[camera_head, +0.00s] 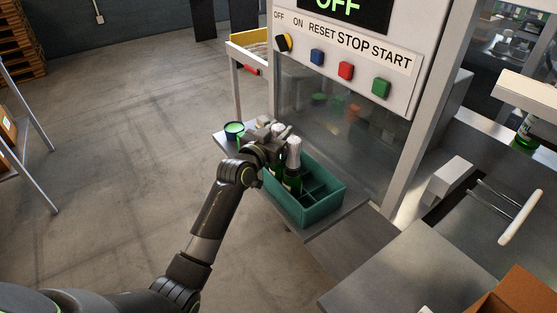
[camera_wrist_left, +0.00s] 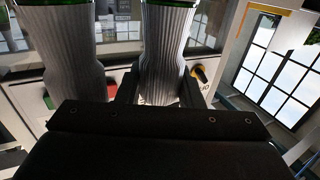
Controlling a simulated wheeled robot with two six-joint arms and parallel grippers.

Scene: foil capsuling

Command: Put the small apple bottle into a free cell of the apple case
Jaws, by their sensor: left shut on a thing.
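The teal apple case (camera_head: 322,208) stands on a metal shelf below the control panel. A green bottle with a silver-white foil neck (camera_head: 294,153) stands upright in it. My left gripper (camera_head: 275,134) is over the case's far left end, shut on the small apple bottle, which the gripper and arm largely hide in the head view. In the left wrist view the held bottle's pleated foil neck (camera_wrist_left: 164,50) is between my fingers, and a second foil-covered neck (camera_wrist_left: 62,50) is close beside it. I cannot tell whether the held bottle touches the case floor. Empty cells show at the case's near right.
A green-rimmed cup (camera_head: 234,129) stands on the shelf left of the case. The panel with buttons (camera_head: 345,60) and a clear machine window rise behind the case. A metal post (camera_head: 425,125) is to the right.

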